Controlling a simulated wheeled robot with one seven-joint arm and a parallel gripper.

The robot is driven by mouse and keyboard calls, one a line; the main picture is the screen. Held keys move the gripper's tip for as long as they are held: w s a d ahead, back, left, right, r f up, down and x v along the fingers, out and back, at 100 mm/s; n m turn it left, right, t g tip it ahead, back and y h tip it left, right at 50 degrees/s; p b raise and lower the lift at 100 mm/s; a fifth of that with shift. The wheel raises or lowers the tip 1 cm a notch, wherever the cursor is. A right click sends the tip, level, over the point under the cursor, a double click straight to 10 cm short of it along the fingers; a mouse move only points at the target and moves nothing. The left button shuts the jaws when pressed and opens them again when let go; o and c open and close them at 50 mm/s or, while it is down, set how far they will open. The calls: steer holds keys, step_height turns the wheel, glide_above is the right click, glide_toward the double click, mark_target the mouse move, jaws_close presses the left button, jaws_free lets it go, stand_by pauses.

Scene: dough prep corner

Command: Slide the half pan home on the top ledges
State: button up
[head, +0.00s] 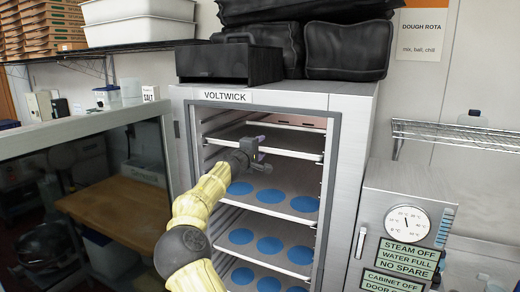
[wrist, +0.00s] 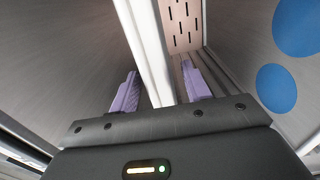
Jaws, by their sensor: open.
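The half pan (head: 228,133), grey and bare on top, lies at the highest level inside the open cabinet (head: 350,140). Its pale front rim (head: 302,155) faces me. My gripper (head: 262,148) is at the middle of that rim, with its purple fingers spread. In the wrist view my gripper (wrist: 159,70) is open, one finger on each side of a pale bar (wrist: 146,40) that looks like the pan's rim. I cannot tell whether either finger touches it. My wrist and gripper hide part of the rim, and how far back the pan sits is unclear.
Lower pans with blue discs (head: 269,245) sit close below. A slotted back panel (wrist: 184,25) shows behind. A black bin (head: 230,63) and bags (head: 345,50) sit on top. A glass-fronted unit (head: 95,185) stands left, a control box (head: 405,225) right.

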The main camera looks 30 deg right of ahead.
steer(key=b+v, duration=0.7)
steer(key=v, duration=0.1)
stand_by(0.6)
steer(key=shift+d, duration=0.15)
stand_by(0.5)
steer(key=s+d+f+m+g+y+b, duration=0.1)
steer(key=s+d+f+m+g+y, duration=0.15)
steer(key=f, duration=0.45)
steer(key=s+d+f+m+g+y+b, duration=0.1)
steer(key=s+d+f, duration=0.2)
steer(key=f, duration=0.3)
steer(key=s+a+f+m+g+y+b, duration=0.1)
steer(key=s+a+f+y, duration=0.1)
steer(key=s+f, duration=0.35)
steer(key=s+a+f+m+g+y, duration=0.1)
steer(key=s+a+f+m+y, duration=0.1)
steer(key=f, duration=0.6)
steer(key=s+a+f+y+b, duration=0.1)
steer(key=s+a+f+y, duration=0.1)
steer(key=s+a+f, duration=0.3)
steer(key=s+a+f+g+y+b, duration=0.1)
steer(key=s+a+f, duration=0.3)
steer(key=s+a, duration=0.7)
steer(key=s+a+f+g+y+b, duration=0.1)
steer(key=s+a+f+y, duration=0.3)
steer(key=s+a, duration=0.4)
steer(key=shift+a+f+m+b, duration=0.15)
steer(key=shift+f+m+b, duration=0.3)
steer(key=shift+f, duration=0.4)
